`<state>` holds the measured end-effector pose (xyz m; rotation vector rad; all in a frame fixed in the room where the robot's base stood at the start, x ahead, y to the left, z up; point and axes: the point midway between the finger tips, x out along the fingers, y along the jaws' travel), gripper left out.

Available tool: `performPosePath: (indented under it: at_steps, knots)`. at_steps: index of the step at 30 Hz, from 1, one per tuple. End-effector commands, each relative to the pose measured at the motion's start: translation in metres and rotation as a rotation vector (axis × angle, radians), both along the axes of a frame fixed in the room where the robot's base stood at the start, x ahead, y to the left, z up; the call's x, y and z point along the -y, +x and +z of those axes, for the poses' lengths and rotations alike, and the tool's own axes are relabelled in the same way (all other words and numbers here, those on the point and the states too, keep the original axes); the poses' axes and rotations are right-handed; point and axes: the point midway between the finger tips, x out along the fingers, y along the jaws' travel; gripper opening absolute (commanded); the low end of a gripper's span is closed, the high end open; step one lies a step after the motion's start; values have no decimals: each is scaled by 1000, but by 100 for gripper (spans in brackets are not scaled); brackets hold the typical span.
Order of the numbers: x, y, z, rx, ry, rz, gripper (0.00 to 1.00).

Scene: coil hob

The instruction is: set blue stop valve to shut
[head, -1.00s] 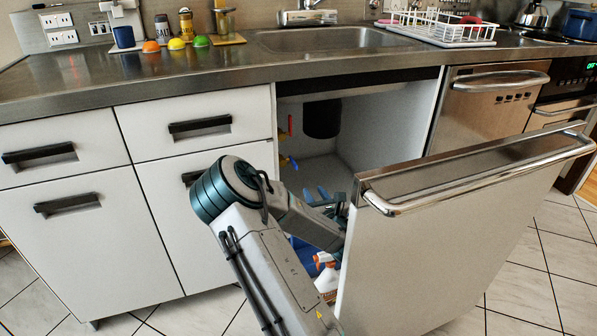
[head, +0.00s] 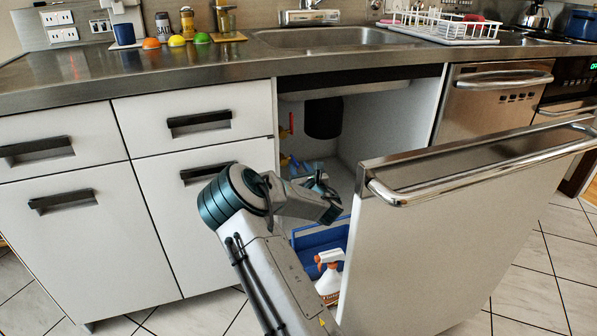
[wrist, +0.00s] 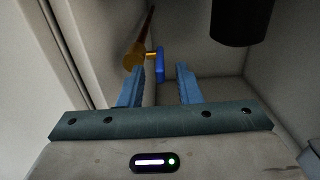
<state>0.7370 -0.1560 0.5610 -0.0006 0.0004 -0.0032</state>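The blue stop valve's handle (wrist: 160,66) stands upright in the wrist view, on a brass body (wrist: 135,54) joined to a pipe along the cabinet's left wall. In the head view the blue valve (head: 293,161) is small and partly behind my arm. My gripper (wrist: 160,86) is open and empty. Its two blue fingers lie to either side of the handle in the picture, with the handle seen beyond their tips; I see no contact. In the head view my gripper (head: 316,183) is in the sink cabinet opening, just below the valve.
A red valve handle (head: 291,123) is above the blue one. A dark cylinder (head: 323,118) hangs under the sink. A blue caddy (head: 306,240) and a spray bottle (head: 330,277) are lower down. The open white door (head: 430,255) stands close to the right of my arm.

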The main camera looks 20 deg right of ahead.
Motion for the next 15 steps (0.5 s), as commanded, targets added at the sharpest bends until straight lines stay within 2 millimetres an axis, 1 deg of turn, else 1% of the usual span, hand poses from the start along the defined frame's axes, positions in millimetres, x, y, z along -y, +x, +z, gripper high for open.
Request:
performPosePath:
  at_steps: [3, 11, 12, 15]
  knots:
    - [0, 5, 0, 0, 0, -1, 31]
    - [0, 6, 0, 0, 0, 0, 31]
    - [0, 6, 0, 0, 0, -1, 25]
    - [0, 6, 0, 0, 0, -1, 0]
